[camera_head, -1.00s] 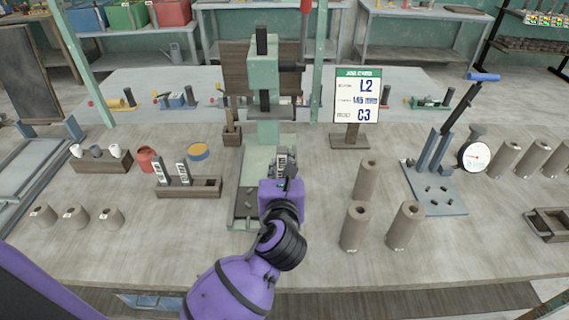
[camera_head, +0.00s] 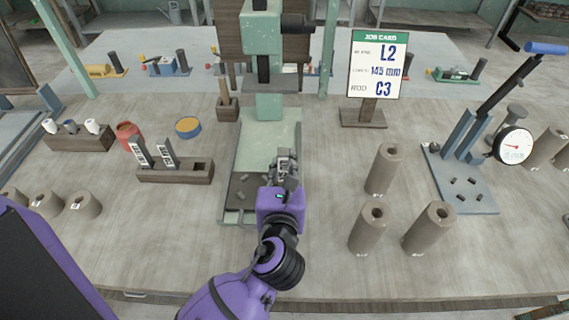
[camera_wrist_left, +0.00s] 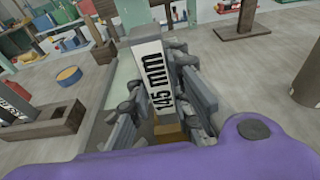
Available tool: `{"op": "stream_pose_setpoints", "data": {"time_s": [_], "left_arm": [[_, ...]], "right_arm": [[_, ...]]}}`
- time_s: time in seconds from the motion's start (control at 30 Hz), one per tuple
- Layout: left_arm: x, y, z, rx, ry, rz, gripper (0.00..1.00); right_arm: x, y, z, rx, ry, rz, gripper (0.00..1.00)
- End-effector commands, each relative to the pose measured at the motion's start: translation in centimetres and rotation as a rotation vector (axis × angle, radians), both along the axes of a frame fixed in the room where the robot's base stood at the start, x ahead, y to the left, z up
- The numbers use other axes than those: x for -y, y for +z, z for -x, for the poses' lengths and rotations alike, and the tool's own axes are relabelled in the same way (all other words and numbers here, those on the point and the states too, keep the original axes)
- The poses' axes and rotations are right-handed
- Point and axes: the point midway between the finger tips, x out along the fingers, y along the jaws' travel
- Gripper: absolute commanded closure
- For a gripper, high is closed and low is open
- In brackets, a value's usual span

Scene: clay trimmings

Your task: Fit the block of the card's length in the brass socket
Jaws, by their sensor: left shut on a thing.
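The job card (camera_head: 376,65) reads L2, 145 mm and C3. My left gripper (camera_head: 287,160) is over the right side of the green press bed (camera_head: 262,148). In the left wrist view its fingers (camera_wrist_left: 168,100) are shut on a pale block (camera_wrist_left: 158,78) marked 145 mm, which stands lengthwise between them. A brass-coloured piece (camera_wrist_left: 170,132) shows at the block's lower end, likely the socket. I cannot tell whether the block sits in it. In the head view the gripper hides the socket. My right gripper is not in view.
A wooden rack (camera_head: 176,176) left of the press holds two more labelled blocks beside an empty slot. The press column (camera_head: 262,70) rises behind the gripper. Three brown cylinders (camera_head: 383,169) stand to the right, near a dial gauge (camera_head: 514,146). Bare tabletop lies between rack and front edge.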

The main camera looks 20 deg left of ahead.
Motion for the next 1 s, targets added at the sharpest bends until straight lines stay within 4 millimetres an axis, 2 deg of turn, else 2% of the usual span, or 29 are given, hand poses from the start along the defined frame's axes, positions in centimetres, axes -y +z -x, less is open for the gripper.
{"op": "stream_pose_setpoints", "data": {"time_s": [0.2,0.23,0.37,0.73,0.87,1.0], "left_arm": [[0.0,0.1,-0.1,0.006,-0.001,-0.001,1.0],[0.0,0.1,-0.1,0.005,-0.001,0.0,0.78],[0.0,0.1,-0.1,0.005,-0.001,0.0,0.63],[0.1,0.3,0.1,0.003,-0.001,0.0,0.63],[0.6,0.5,1.9,0.001,-0.002,0.001,0.63],[1.4,1.1,4.8,0.0,-0.002,0.001,0.63]], "right_arm": [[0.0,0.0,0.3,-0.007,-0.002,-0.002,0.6],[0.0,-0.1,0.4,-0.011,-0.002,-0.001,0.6],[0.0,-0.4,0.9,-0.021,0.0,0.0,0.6],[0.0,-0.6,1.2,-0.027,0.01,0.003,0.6],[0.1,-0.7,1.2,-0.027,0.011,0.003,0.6],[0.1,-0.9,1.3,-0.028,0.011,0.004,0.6]]}}
